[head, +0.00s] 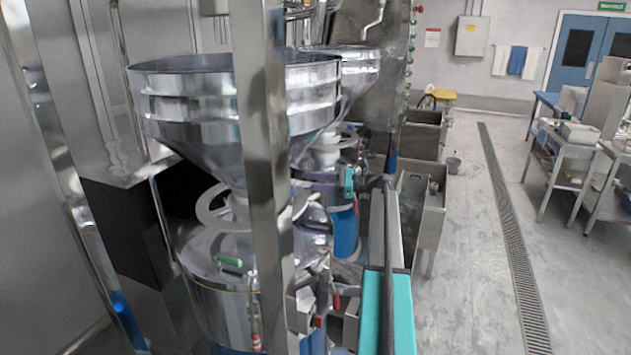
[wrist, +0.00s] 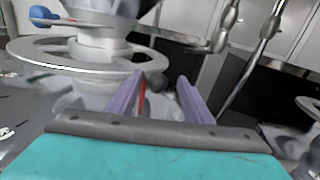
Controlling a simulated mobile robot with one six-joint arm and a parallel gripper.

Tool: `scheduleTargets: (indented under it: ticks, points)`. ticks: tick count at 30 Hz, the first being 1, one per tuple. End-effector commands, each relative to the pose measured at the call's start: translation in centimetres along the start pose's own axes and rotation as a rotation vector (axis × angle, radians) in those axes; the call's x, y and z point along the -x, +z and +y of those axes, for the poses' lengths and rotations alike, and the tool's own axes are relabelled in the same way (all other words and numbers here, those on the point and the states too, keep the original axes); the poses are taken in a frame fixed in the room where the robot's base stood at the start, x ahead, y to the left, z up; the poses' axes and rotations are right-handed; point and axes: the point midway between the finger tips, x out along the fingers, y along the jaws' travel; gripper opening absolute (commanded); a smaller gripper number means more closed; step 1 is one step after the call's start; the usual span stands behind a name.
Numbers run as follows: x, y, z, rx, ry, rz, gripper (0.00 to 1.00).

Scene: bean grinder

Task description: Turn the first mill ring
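In the head view, the front mill has a pale flat ring (head: 207,208) around its neck, below a steel funnel. A post hides part of this mill. My gripper (head: 312,179), with purple fingers and a teal body, is to the right of the post, near the second mill. In the wrist view, a pale spoked ring (wrist: 90,67) around a white neck is at the upper left. My gripper's fingers (wrist: 161,80) are apart, to the right of that ring.
The second mill's funnel (head: 355,65) stands behind the front one. The steel post (head: 263,150) stands close in front of the mills. Another ring edge (wrist: 309,106) shows at the wrist view's right. Open floor (head: 480,270) with a drain lies at the right.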

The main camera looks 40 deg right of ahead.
Motion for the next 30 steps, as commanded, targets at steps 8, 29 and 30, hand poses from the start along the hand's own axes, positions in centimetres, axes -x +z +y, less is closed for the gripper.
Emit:
scheduleTargets:
  ticks: [8, 29, 30]
  points:
    - [-0.4, 0.0, 0.1, 0.001, 0.010, -0.005, 0.43]
    - [11.0, -0.1, -0.1, 0.001, 0.002, -0.007, 0.43]
    - [11.5, -0.1, -0.1, 0.001, 0.002, -0.007, 0.43]
